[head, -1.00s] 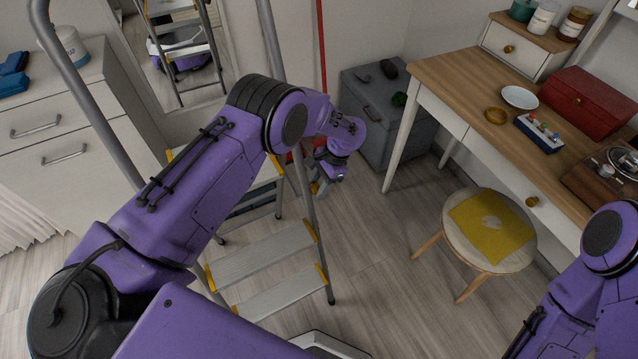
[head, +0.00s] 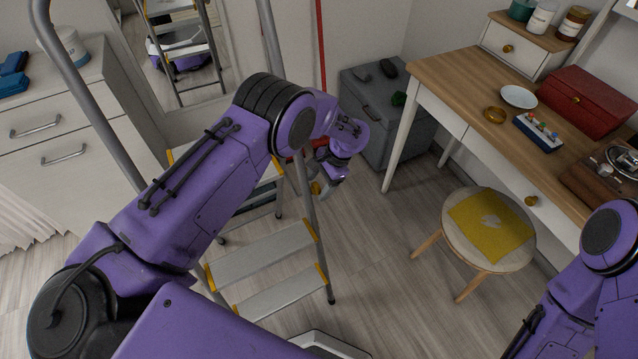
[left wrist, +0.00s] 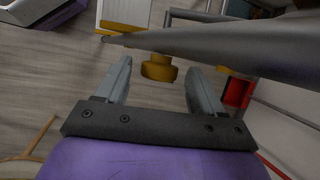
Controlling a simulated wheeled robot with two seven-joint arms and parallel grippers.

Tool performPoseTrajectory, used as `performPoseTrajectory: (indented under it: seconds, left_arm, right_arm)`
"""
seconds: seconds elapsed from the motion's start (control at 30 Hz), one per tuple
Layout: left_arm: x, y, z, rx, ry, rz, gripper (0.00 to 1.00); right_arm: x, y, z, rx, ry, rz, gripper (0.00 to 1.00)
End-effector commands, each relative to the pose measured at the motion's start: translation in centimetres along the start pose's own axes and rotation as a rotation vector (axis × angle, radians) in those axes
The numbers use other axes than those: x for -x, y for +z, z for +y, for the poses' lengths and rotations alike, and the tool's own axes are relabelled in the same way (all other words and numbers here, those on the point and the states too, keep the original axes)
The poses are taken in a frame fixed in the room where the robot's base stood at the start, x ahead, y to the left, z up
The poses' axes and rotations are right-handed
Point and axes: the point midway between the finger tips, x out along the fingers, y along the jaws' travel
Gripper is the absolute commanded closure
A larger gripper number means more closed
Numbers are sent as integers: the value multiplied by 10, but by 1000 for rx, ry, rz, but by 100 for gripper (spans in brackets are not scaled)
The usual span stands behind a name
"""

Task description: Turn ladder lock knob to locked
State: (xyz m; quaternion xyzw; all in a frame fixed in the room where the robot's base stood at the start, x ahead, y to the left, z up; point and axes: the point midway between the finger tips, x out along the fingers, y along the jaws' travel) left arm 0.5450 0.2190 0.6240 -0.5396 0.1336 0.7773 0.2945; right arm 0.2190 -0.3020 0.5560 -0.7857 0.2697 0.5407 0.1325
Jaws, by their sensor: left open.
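The ladder (head: 262,254) stands in the middle of the head view, with grey rails and yellow-edged steps. Its lock knob (left wrist: 158,68) is a yellow-brown disc on the ladder's grey rail (left wrist: 220,42) in the left wrist view. The knob also shows small in the head view (head: 315,188), beside my left gripper (head: 328,182). In the left wrist view the left gripper (left wrist: 158,85) is open, with one finger on each side of the knob's near end and a gap to each. The knob's marking cannot be read. My right arm shows at the lower right; its gripper is out of frame.
A grey cabinet (head: 375,125) stands behind the gripper. A wooden desk (head: 450,78) with a red box (head: 588,101) is at the right, and a stool (head: 456,244) with a yellow cloth stands before it. Floor between ladder and stool is clear.

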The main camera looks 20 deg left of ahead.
Motion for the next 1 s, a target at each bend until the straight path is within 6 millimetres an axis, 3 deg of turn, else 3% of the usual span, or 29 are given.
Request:
performPoseTrajectory:
  seconds: [0.3,0.43,0.6,1.0]
  left_arm:
    - [70,-1,0,1,-2,5,32]
    - [92,-1,0,1,-2,3,32]
    - [102,0,0,0,-1,1,32]
    - [102,0,0,0,-1,1,32]
  right_arm:
    - [-4,2,0,0,0,0,57]
    - [-5,2,0,0,0,0,57]
    - [-5,2,0,0,0,0,57]
    - [-5,2,0,0,0,0,57]
